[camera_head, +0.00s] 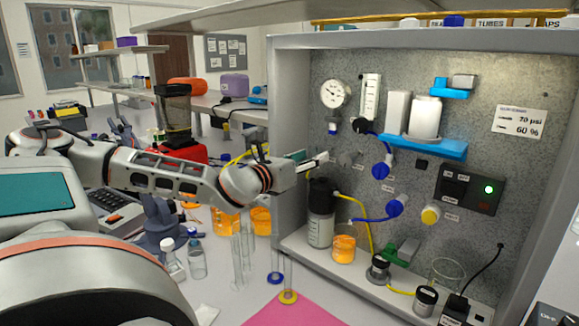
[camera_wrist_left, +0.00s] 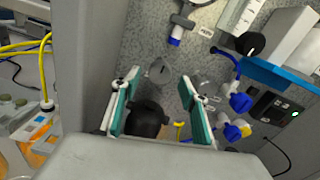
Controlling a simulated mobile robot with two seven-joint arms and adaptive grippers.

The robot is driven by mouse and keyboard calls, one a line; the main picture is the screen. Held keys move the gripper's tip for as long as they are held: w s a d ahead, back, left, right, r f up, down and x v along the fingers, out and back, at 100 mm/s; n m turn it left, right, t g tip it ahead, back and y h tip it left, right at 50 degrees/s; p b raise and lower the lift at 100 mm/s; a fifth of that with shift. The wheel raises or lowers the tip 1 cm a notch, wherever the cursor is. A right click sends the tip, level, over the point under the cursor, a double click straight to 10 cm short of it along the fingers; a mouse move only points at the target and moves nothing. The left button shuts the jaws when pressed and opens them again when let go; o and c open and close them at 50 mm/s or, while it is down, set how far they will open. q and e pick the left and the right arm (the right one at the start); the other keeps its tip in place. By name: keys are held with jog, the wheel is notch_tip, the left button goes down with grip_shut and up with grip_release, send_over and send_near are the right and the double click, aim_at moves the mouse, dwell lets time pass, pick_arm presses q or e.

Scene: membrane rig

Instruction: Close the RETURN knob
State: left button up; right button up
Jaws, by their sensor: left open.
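My left gripper (camera_head: 318,161) reaches in from the left to the upright panel (camera_head: 310,85) of the rig. Its two teal-padded fingers (camera_wrist_left: 158,90) are apart with nothing between them. A grey knob (camera_wrist_left: 159,70) on the panel shows just beyond and between the fingertips in the left wrist view, apart from them. In the head view this grey knob (camera_head: 347,160) is just right of the fingertips. Its label is too small to read, so I cannot confirm it is RETURN. My right gripper is not in view.
A black-capped bottle (camera_head: 320,215) stands below the gripper, beside an orange beaker (camera_head: 344,247). Blue valves (camera_head: 381,168) and a yellow knob (camera_head: 430,214) are right of the grey knob. A gauge (camera_head: 335,94) is above. Glass tubes stand on the table at lower left.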

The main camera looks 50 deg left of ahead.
pick_arm(q)
jog(key=s+d, duration=0.1)
jog(key=s, duration=0.7)
jog(key=shift+s, duration=0.4)
